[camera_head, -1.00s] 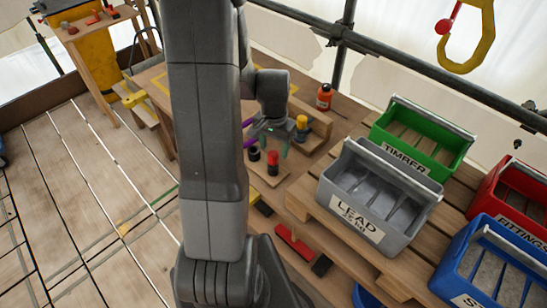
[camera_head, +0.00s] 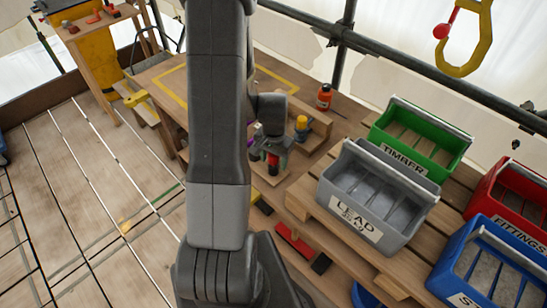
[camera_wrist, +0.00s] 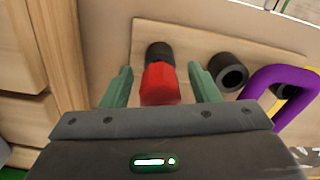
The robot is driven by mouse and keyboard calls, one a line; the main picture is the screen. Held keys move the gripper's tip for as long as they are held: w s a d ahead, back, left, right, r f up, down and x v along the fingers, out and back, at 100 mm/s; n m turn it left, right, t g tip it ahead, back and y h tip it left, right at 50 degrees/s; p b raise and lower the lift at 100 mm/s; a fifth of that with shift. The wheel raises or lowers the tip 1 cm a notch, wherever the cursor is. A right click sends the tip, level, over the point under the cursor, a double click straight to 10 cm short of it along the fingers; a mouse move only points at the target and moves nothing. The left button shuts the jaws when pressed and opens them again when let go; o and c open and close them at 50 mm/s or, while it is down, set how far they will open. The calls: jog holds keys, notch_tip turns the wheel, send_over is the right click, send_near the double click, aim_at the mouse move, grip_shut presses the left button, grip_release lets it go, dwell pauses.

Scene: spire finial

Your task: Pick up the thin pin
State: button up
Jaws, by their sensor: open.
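A red-topped piece (camera_wrist: 160,84) with a dark lower part stands on a small wooden board (camera_wrist: 200,45). My gripper (camera_wrist: 160,76) is open, with one green finger on each side of the red top and a small gap visible at each side. In the head view the red piece (camera_head: 272,158) is partly hidden by my gripper (camera_head: 270,164). A black hollow cylinder (camera_wrist: 228,70) stands on the board just right of the right finger. I cannot tell for certain whether the red-topped piece is the thin pin.
A purple hooked piece (camera_wrist: 275,98) lies close to the right of my gripper. A yellow-topped piece (camera_head: 302,122) and an orange bottle (camera_head: 324,96) stand behind. The grey LEAD bin (camera_head: 355,220) and green TIMBER bin (camera_head: 420,165) are to the right.

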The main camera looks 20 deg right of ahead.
jog(key=shift+c, duration=0.2)
jog(key=c, duration=1)
jog(key=shift+r, duration=0.1)
